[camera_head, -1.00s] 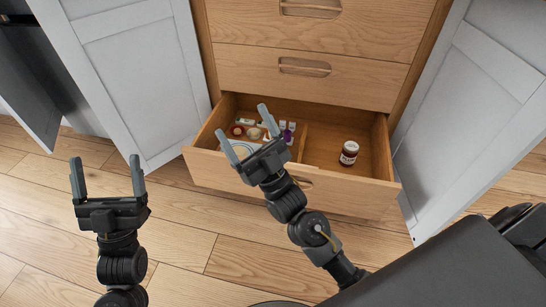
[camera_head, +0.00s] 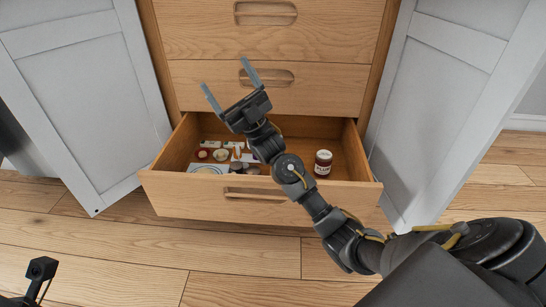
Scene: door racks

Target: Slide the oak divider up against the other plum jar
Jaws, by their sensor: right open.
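A dark plum-coloured jar (camera_head: 323,164) with a white label and a pale lid stands upright in the right part of the open oak drawer (camera_head: 215,200). The oak divider is largely hidden behind my right arm, so I cannot tell its exact place or whether it touches anything. No second jar of this kind is clear; the small things in the left part are partly covered by my arm. My right gripper (camera_head: 231,80) is open and empty, above the back of the drawer in the picture, in front of the upper drawer front. The fingers of my left gripper do not show.
Several small items (camera_head: 220,155), some round, fill the drawer's left part. Closed drawers (camera_head: 300,30) rise behind. White doors stand open at the left (camera_head: 80,95) and right (camera_head: 430,110). The wood floor (camera_head: 150,250) in front is clear.

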